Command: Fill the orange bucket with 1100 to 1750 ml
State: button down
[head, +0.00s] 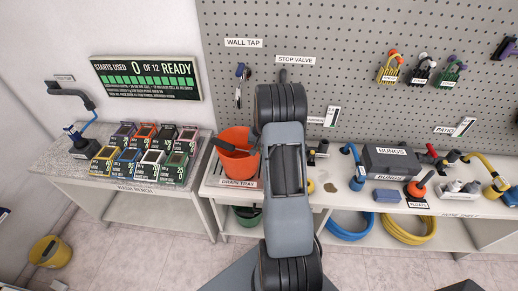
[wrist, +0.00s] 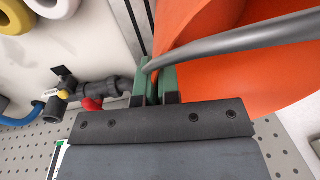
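The orange bucket (head: 238,166) stands on the drain tray, left of my arm in the head view. Its inside, as far as it shows, is plain orange, and no water can be made out. In the wrist view the bucket (wrist: 275,75) fills the upper right, with its grey handle (wrist: 235,45) curving across to my fingers. My gripper (wrist: 156,85) has green fingers close together, and the handle's bend runs in between them. They look shut on the handle. In the head view my arm hides the gripper.
The drain tray (head: 214,180) carries a label. Right of my arm are valves, a grey bungs box (head: 392,160) and hoses. A yellow bucket (head: 50,252) stands on the floor.

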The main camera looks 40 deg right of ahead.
jog(key=shift+f+b, duration=0.3)
jog(key=shift+f, duration=0.05)
jog(key=c, duration=1.3)
grip_release()
jog(key=shift+o, duration=0.2)
notch_tip(320, 180, up, 14)
jog(key=s+d+b, duration=0.1)
jog(key=shift+b, duration=0.35)
jog(key=s+a+r+n+t, duration=0.1)
jog(key=s+a+r+n, duration=0.1)
jog(key=s+a, duration=0.3)
jog(key=s+a+r+n+t, duration=0.1)
jog(key=s+a+n, duration=0.3)
jog(key=a, duration=0.8)
jog(key=s+a+r+n+t, duration=0.1)
jog(key=s+a+r+n, duration=0.1)
jog(key=s+a, duration=0.6)
jog(key=shift+a+r+n+t+h, duration=0.3)
jog(key=shift+a+r+n+h, duration=0.1)
jog(key=shift+a+r, duration=0.35)
